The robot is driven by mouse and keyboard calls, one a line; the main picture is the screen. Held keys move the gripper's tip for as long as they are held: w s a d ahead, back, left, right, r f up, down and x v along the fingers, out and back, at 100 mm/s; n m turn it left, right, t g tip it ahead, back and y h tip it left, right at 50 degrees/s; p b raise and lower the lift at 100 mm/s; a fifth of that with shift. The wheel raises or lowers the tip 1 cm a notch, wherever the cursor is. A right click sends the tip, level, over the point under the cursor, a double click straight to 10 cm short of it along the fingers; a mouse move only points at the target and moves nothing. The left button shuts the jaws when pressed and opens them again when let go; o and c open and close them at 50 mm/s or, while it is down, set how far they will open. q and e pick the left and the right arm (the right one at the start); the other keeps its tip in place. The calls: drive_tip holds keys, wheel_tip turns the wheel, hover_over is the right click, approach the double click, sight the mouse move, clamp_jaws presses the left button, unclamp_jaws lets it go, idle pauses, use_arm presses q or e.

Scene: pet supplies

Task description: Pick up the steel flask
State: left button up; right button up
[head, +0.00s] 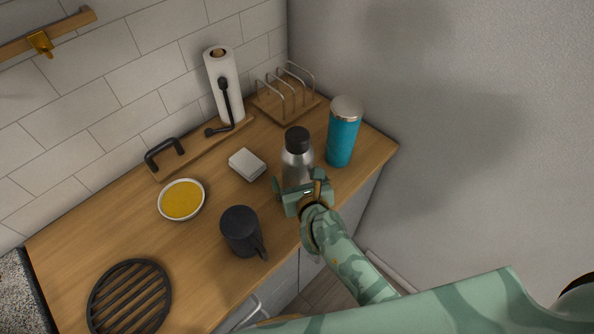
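The steel flask (297,163) is a silver bottle with a black cap, standing upright on the wooden counter. My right gripper (297,183), at the end of the green arm coming in from the lower right, is at the near side of the flask. Its fingers appear spread on either side of the flask's lower body. The flask's base is hidden behind the gripper, and I cannot tell whether the fingers touch it. My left gripper is not in view.
A teal tumbler (342,134) stands just right of the flask. A dark mug (240,232) is at its lower left, and a white block (247,164) and yellow bowl (182,200) are to its left. Behind are a toast rack (286,98) and paper towel roll (224,85).

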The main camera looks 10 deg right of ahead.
drive_tip(key=shift+w+f, duration=0.1)
drive_tip(key=shift+w, duration=0.15)
drive_tip(key=c, duration=1.3)
